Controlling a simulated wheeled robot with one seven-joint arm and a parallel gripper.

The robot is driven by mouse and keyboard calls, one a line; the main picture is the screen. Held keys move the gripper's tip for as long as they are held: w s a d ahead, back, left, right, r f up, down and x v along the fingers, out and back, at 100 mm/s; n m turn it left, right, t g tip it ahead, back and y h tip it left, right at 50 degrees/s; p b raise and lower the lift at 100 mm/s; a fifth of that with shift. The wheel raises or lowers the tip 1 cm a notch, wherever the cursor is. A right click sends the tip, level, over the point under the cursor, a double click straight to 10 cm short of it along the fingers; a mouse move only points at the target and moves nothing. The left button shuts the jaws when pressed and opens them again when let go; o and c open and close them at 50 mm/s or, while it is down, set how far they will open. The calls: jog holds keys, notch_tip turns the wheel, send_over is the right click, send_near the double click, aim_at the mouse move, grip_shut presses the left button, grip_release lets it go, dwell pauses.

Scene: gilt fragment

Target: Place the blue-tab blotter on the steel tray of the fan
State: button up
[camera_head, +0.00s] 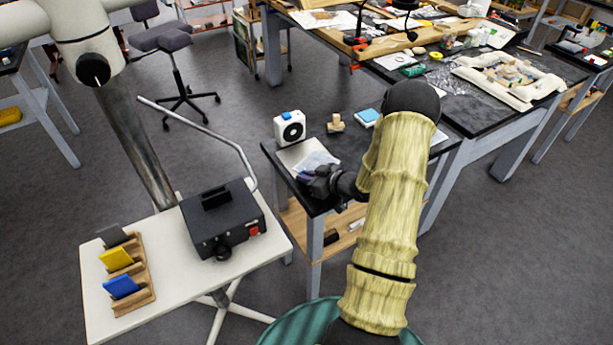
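The fan (290,130) is a white box with a round black grille and a blue top piece. It stands at the back left corner of the dark side bench. The steel tray (292,155) lies flat in front of it. A pale bluish sheet (318,160) shows over the tray; I cannot tell whether it is the blue-tab blotter, or whether it rests on the tray. My gripper (307,177) is dark and low at the tray's front edge, reaching in from the right. Its fingers are small and dark, so their opening and any contact are unclear.
A wooden block (336,123) and a light-blue pad (367,117) stand on the bench right of the fan. A white table (180,285) at left holds a black box (222,222) and a wooden rack (140,285) with black, yellow and blue pieces. A cluttered bench lies behind.

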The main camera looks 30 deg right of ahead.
jog(key=shift+o, duration=0.8)
jog(key=shift+r, duration=0.2)
jog(key=b+v, duration=0.1)
jog(key=v, duration=1.1)
